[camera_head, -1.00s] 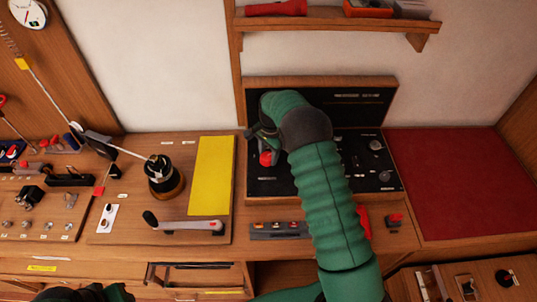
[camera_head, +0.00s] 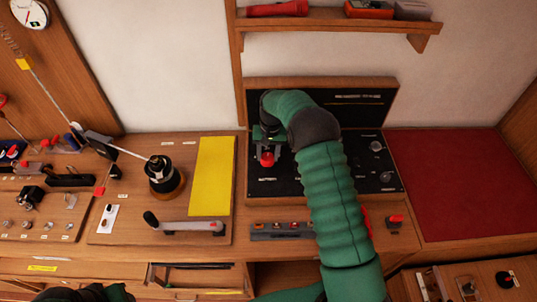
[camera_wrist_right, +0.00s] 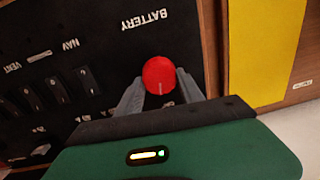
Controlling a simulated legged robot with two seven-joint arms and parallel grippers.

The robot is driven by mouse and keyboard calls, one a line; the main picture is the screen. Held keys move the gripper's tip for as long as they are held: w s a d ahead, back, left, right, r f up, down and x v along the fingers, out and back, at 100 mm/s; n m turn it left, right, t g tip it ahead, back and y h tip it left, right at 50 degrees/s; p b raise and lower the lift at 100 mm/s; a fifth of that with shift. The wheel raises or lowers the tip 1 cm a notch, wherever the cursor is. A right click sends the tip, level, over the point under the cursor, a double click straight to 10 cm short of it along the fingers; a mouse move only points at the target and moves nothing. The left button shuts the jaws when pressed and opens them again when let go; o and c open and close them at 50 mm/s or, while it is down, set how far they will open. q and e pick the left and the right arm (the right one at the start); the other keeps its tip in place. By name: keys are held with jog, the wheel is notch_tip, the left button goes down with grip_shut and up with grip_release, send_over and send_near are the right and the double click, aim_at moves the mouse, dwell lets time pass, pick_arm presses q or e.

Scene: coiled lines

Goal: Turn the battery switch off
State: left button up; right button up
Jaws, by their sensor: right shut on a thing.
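The battery switch is a round red knob (camera_head: 267,159) on the left part of the black panel (camera_head: 290,187). My right gripper (camera_head: 267,154) reaches the panel from above. Its two grey fingers (camera_wrist_right: 158,88) are shut on the knob, one on each side. My left gripper cannot be made out; only part of my green left arm shows at the lower left.
Rocker switches (camera_wrist_right: 63,90) stand beside the knob on the panel. A yellow mat (camera_head: 211,175) and a winch with a line (camera_head: 163,175) lie to the left. A red mat (camera_head: 450,180) lies to the right. A shelf (camera_head: 340,20) hangs above.

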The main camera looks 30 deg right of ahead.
aim_at(270, 155)
jog(key=shift+a+f+n, duration=0.1)
jog(key=shift+a+n, duration=0.05)
jog(key=shift+n, duration=0.95)
jog(key=shift+s, duration=0.1)
jog(key=o, duration=1.4)
jog(key=shift+r, duration=0.3)
jog(key=r, duration=0.5)
jog(key=r+b, duration=0.1)
jog(key=r, duration=0.5)
jog(key=d+r, duration=0.1)
jog(key=r, duration=0.4)
jog(key=shift+r, duration=0.15)
